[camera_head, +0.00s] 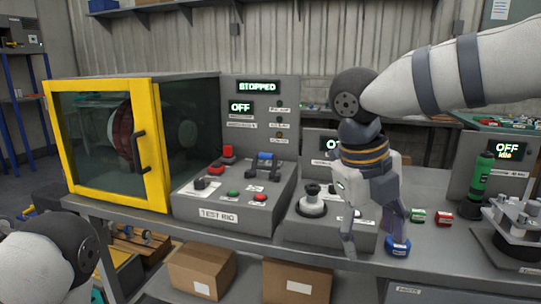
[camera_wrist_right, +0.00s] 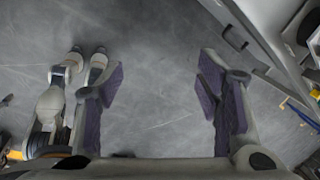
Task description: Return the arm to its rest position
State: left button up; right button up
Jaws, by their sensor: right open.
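My right arm (camera_head: 450,78) reaches in from the upper right of the head view and bends down at a dark joint.
The bench (camera_head: 455,262) carries a yellow-framed cabinet (camera_head: 153,145), a test rig panel (camera_head: 222,212), a grey control box (camera_head: 318,228), a green bottle (camera_head: 482,176) and small green and red parts. Cardboard boxes (camera_head: 203,268) sit below. The floor (camera_wrist_right: 160,40) under my right gripper is clear.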

jog(key=w+d+f+n+t+h, duration=0.2)
jog(key=d+f+n, duration=0.35)
jog(key=f, duration=0.45)
jog(key=w+d+f+n+t+h, duration=0.15)
jog(key=d+f+n, duration=0.35)
jog(key=f, duration=0.5)
jog(key=s+a+f+n+y, duration=0.2)
jog(key=s+f+n+y, duration=0.1)
jog(key=s+f+n, duration=0.8)
pick_arm(q)
jog(key=shift+w+f, duration=0.1)
jog(key=shift+w, duration=0.8)
pick_arm(e)
jog(key=s+f+n+g+y, duration=0.1)
jog(key=s+n+g, duration=0.1)
jog(key=s, duration=0.5)
jog(key=s+a+f+n+g+y, duration=0.1)
jog(key=s+f+n+g, duration=0.1)
jog(key=s+n, duration=0.3)
jog(key=s+a+f+n+g+y, duration=0.1)
jog(key=s+f+n+g, duration=0.1)
jog(key=s, duration=0.9)
jog(key=shift+s+f+n, duration=0.2)
jog(key=shift+n, duration=0.55)
